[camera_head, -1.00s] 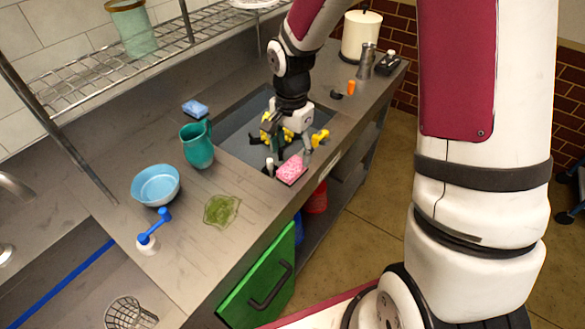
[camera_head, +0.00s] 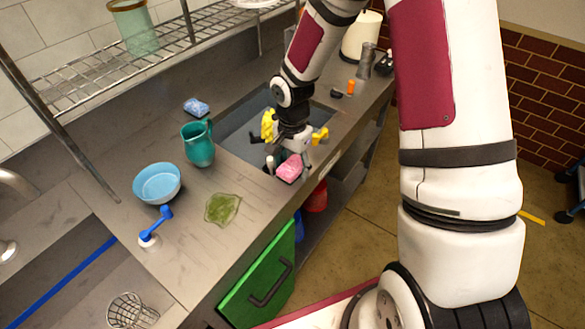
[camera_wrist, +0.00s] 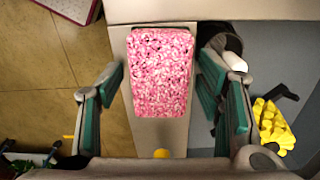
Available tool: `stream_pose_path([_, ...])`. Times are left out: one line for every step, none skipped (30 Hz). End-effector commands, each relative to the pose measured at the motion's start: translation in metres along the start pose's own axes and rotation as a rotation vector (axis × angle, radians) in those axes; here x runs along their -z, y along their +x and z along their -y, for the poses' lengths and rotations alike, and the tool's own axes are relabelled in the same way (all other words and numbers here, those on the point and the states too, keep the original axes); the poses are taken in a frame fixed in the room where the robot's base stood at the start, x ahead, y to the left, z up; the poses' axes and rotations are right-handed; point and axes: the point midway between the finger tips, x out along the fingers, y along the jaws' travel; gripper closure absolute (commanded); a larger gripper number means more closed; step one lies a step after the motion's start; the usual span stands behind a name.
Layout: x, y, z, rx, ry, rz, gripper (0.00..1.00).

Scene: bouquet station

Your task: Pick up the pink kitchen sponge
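The pink sponge (camera_head: 290,168) lies at the front edge of the counter by the grey sink basin. In the wrist view the sponge (camera_wrist: 161,72) is a speckled pink block between and beyond my two fingers. My gripper (camera_wrist: 160,100) is open, with clear space between each green-padded finger and the sponge. In the head view my gripper (camera_head: 288,158) is just above and around the sponge, partly hiding it. I cannot tell whether a finger touches it.
A teal pitcher (camera_head: 198,145), a blue bowl (camera_head: 157,183) and a green leaf-like dish (camera_head: 222,208) stand left of the sponge. Yellow objects (camera_wrist: 272,125) lie in the sink beside my gripper. A dark cylinder with a white top (camera_wrist: 233,58) is close to the sponge.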

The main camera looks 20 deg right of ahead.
Motion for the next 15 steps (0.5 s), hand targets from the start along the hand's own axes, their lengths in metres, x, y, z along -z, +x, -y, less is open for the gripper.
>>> stream_pose_path([0.0,-0.0001,0.0,0.0,0.0,0.0,0.58])
stream_pose_path([0.0,-0.0001,0.0,0.0,0.0,0.0,0.64])
stream_pose_path([0.0,-0.0001,0.0,0.0,0.0,0.0,0.74])
stream_pose_path([0.0,-0.0002,0.0,0.0,0.0,0.0,0.78])
stream_pose_path([0.0,-0.0002,0.0,0.0,0.0,0.0,0.78])
stream_pose_path([0.0,-0.0001,0.0,0.0,0.0,0.0,0.78])
stream_pose_path([0.0,-0.0001,0.0,0.0,0.0,0.0,0.78])
stream_pose_path([0.0,-0.0002,0.0,0.0,0.0,0.0,0.78])
stream_pose_path([0.0,-0.0002,0.0,0.0,0.0,0.0,0.78])
stream_pose_path([0.0,-0.0002,0.0,0.0,0.0,0.0,0.78])
stream_pose_path([0.0,-0.0002,0.0,0.0,0.0,0.0,0.78])
stream_pose_path([0.0,-0.0002,0.0,0.0,0.0,0.0,0.78])
stream_pose_path([0.0,-0.0003,0.0,0.0,0.0,0.0,0.78])
stream_pose_path([0.0001,-0.0006,0.0,0.0,0.0,0.0,0.78])
stream_pose_path([0.0001,-0.0011,0.0001,0.0,0.0,0.0,0.78])
